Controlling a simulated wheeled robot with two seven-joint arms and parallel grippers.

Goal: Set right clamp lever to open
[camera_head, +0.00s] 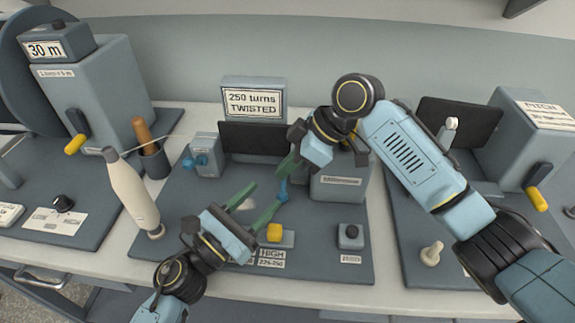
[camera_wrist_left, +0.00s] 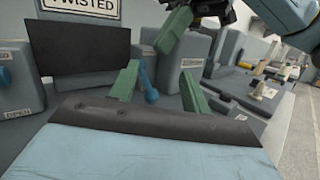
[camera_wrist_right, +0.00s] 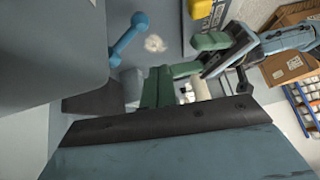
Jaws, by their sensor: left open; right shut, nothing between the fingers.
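The right clamp's blue lever (camera_head: 283,188) is on the left side of the right grey block (camera_head: 340,187) and points down towards the bench in the head view. In the left wrist view the lever (camera_wrist_left: 149,82) appears between my left gripper's spread green fingers (camera_wrist_left: 160,87); I cannot tell if they touch it. My left gripper (camera_head: 255,207) is open, low and in front of the lever. My right gripper (camera_head: 289,163) is shut and empty, just above the lever. In the right wrist view the lever (camera_wrist_right: 130,36) shows whole, beyond the closed fingers (camera_wrist_right: 157,88).
The left clamp block (camera_head: 206,150) has its own blue lever (camera_head: 197,162). A dark screen (camera_head: 250,138) stands behind. A yellow button (camera_head: 274,233) and a black knob (camera_head: 351,232) are at the front.

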